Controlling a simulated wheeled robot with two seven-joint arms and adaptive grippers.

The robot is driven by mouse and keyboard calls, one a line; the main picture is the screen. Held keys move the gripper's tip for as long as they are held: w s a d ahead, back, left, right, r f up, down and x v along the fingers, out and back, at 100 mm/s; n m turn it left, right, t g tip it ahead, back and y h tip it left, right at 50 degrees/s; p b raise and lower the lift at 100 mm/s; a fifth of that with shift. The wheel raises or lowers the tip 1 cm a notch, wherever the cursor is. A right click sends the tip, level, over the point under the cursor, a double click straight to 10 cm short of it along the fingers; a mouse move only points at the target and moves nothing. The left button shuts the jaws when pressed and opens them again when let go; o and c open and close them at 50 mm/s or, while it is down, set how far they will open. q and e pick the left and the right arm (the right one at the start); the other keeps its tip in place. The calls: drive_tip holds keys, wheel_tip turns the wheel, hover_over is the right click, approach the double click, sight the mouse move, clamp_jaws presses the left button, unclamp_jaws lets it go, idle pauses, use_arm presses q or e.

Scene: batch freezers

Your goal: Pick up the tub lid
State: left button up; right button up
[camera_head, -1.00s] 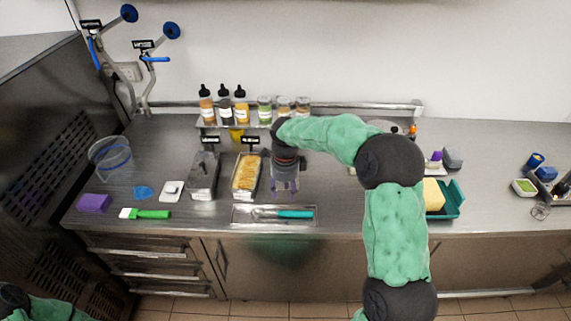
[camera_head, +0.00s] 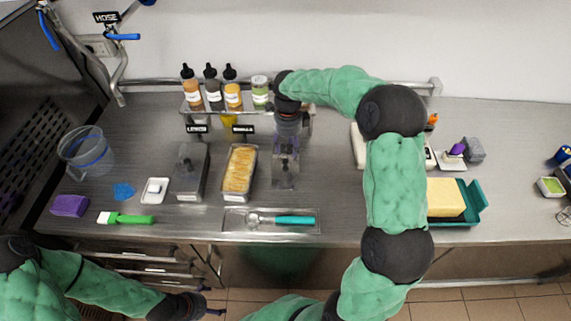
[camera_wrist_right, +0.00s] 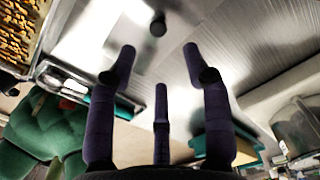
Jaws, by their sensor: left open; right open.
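The tub lid (camera_head: 285,172) looks clear and lies on the steel counter, right of the tub with yellow contents (camera_head: 240,172). In the right wrist view the lid (camera_wrist_right: 110,28) shows a dark round knob (camera_wrist_right: 158,24). My right gripper (camera_head: 287,140) is over the lid's far part, pointing down. In the wrist view its purple fingers (camera_wrist_right: 160,62) are spread and empty, with the knob just past the tips. Whether they touch the lid I cannot tell. My left gripper (camera_head: 212,305) is low in front of the counter, open and away from the lid.
A covered grey tub (camera_head: 190,172) stands further left. Sauce bottles (camera_head: 210,85) stand on a rack behind. A tray with a teal-handled scoop (camera_head: 290,220) lies in front of the lid. A teal box with a yellow block (camera_head: 450,200) stands at the right.

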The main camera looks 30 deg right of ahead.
sight(285, 161)
wheel_tip(285, 161, down, 3)
drive_tip(key=shift+w, duration=0.1)
drive_tip(key=f, duration=0.1)
drive_tip(key=f+b, duration=0.1)
drive_tip(key=f, duration=0.3)
drive_tip(key=shift+w+a+b, duration=0.2)
drive_tip(key=shift+w+b, duration=0.1)
drive_tip(key=shift+b, duration=0.05)
drive_tip(key=shift+r, duration=0.1)
clamp_jaws()
